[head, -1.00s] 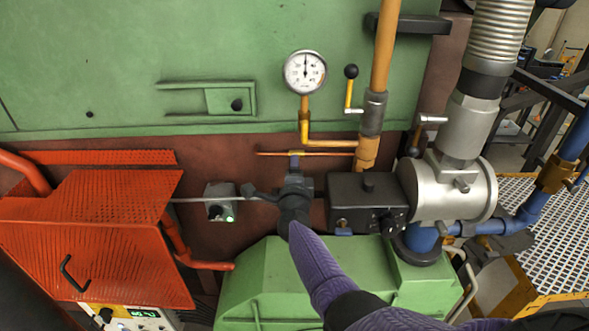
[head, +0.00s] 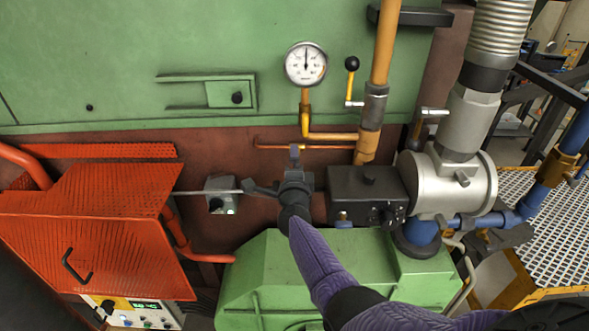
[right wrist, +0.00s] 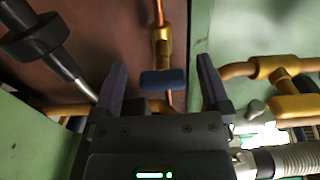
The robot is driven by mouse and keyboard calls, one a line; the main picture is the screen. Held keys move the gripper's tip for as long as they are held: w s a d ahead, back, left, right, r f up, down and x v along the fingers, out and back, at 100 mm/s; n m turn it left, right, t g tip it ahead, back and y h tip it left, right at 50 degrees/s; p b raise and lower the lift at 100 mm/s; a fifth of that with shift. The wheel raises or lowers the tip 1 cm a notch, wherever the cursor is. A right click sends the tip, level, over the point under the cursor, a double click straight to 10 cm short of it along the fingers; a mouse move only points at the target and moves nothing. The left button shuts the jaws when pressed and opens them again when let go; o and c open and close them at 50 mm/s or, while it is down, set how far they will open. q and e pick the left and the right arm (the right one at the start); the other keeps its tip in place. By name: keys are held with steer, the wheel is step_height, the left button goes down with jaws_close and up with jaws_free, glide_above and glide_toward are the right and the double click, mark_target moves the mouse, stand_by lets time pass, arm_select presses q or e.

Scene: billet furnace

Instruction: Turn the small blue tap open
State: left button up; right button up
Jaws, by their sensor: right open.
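The small blue tap (right wrist: 163,79) shows in the right wrist view as a short blue handle lying crosswise on a brass fitting (right wrist: 162,48) of a thin copper pipe. My right gripper (right wrist: 161,62) is open, with one finger on each side of the handle in that picture. Clear gaps show on both sides, but I cannot tell how near in depth it is. In the head view my right gripper (head: 276,172) is in front of the brown panel just below the thin copper pipe (head: 280,146). I cannot make out the tap there, where the gripper blocks the view. My left gripper is not in view.
A black box (head: 367,192) and a silver valve body (head: 455,187) stand right of the gripper. A grey switch box (head: 221,194) and a red perforated guard (head: 95,225) are to its left. A gauge (head: 306,64) is above, a green housing (head: 255,275) below.

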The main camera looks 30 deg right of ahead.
steer(key=p+v, duration=0.2)
steer(key=v, duration=0.7)
steer(key=shift+s+a+p, duration=0.2)
steer(key=shift+s+p, duration=0.05)
steer(key=shift+p, duration=0.05)
